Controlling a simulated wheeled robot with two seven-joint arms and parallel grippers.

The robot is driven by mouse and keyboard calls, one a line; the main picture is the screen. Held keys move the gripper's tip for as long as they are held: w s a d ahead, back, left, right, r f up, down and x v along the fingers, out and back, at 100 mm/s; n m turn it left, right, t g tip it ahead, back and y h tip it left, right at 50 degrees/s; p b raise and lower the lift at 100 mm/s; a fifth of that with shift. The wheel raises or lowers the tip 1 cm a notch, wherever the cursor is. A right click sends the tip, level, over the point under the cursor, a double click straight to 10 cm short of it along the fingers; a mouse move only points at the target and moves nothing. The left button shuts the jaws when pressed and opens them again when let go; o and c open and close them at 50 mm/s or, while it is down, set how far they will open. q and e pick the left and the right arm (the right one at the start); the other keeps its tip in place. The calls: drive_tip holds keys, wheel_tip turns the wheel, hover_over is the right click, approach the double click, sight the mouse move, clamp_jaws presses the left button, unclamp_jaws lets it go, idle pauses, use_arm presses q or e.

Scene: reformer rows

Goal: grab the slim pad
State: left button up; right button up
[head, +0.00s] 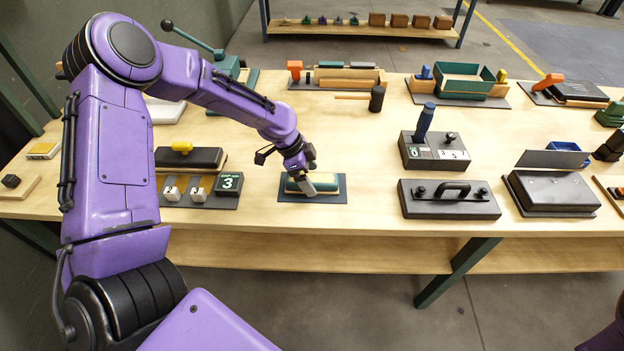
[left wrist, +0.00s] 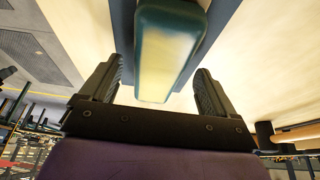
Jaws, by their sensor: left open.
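The slim pad (head: 325,184), with a cream top and dark green ends or sides, lies on a dark flat mat (head: 338,199) near the table's front edge. My left gripper (head: 305,184) is over the pad's left part in the head view and hides some of it. In the left wrist view the pad (left wrist: 165,52) shows between the two black fingers, which stand open with a gap on each side. I cannot tell how far the fingertips are above it. My right gripper is not in view.
Left of the pad is a dark block with a yellow knob (head: 182,148) and a number board (head: 198,190). Right of it are a counter box (head: 432,152) and a black handled case (head: 449,199). A dark mallet (head: 377,98) lies behind. Bare wood surrounds the mat.

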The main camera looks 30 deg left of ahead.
use_arm(q)
drive_tip(key=shift+x, duration=0.75)
drive_tip(key=shift+d+r, duration=0.1)
drive_tip(key=shift+d, duration=0.05)
drive_tip(key=c, duration=1.2)
